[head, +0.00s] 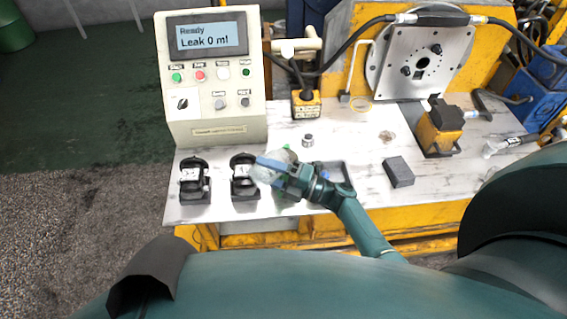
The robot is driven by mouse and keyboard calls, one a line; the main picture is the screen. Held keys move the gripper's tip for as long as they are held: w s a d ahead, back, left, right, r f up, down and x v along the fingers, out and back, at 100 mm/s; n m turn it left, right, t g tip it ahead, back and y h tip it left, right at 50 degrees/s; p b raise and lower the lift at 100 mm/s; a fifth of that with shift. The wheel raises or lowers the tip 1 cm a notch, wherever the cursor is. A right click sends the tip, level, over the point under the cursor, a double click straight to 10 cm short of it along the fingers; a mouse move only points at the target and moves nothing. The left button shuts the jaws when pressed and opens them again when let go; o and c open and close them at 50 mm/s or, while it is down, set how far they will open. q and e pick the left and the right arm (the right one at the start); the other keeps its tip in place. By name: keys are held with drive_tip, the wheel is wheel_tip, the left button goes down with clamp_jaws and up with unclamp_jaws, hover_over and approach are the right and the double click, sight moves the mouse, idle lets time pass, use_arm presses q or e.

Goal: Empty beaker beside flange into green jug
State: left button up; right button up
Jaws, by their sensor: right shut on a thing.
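My right gripper (268,165) is over the front of the bench, shut on a pale, see-through vessel that looks like the beaker (262,175). The beaker looks tilted, and its contents cannot be made out. Just below the gripper, a bit of green (284,194) shows, which may be the green jug; the gripper and beaker hide most of it. I cannot tell whether the beaker touches it. The round metal flange (432,45) stands upright at the back right of the bench. My left gripper is not in view.
A control box (212,75) reads "Ready, Leak 0 ml". Two black holders (194,180) (243,177) stand left of the gripper. A small metal cylinder (308,140), a dark block (398,171) and a yellow-black unit (438,128) are on the bench (350,135). The bench middle is mostly clear.

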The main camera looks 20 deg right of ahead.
drive_tip(key=shift+w+d+r+p, duration=0.1)
drive_tip(key=shift+d+r+p, duration=0.05)
drive_tip(key=shift+r+p, duration=0.15)
drive_tip(key=shift+d+r+p, duration=0.15)
drive_tip(key=shift+r, duration=0.25)
drive_tip(key=shift+w+d+r+m+p, duration=0.1)
drive_tip(key=shift+d+r+m+p, duration=0.15)
drive_tip(key=shift+r+m+p, duration=0.2)
idle(0.9)
drive_tip(key=n, duration=0.1)
drive_tip(key=a+n, duration=0.1)
drive_tip(key=n, duration=0.1)
drive_tip(key=shift+s+f+g+p, duration=0.2)
drive_tip(key=shift+f+g+p, duration=0.1)
drive_tip(key=shift+f+g, duration=0.1)
drive_tip(key=shift+a+f+n+g+h, duration=0.3)
drive_tip(key=shift+f+n+h, duration=0.1)
drive_tip(key=shift+n, duration=0.45)
drive_tip(key=shift+r+n+p, duration=0.15)
drive_tip(key=shift+n+p, duration=0.15)
drive_tip(key=n+h, duration=0.1)
drive_tip(key=n, duration=0.2)
drive_tip(key=shift+s+g+h, duration=0.1)
drive_tip(key=shift+g+h, duration=0.2)
drive_tip(key=shift+g, duration=0.1)
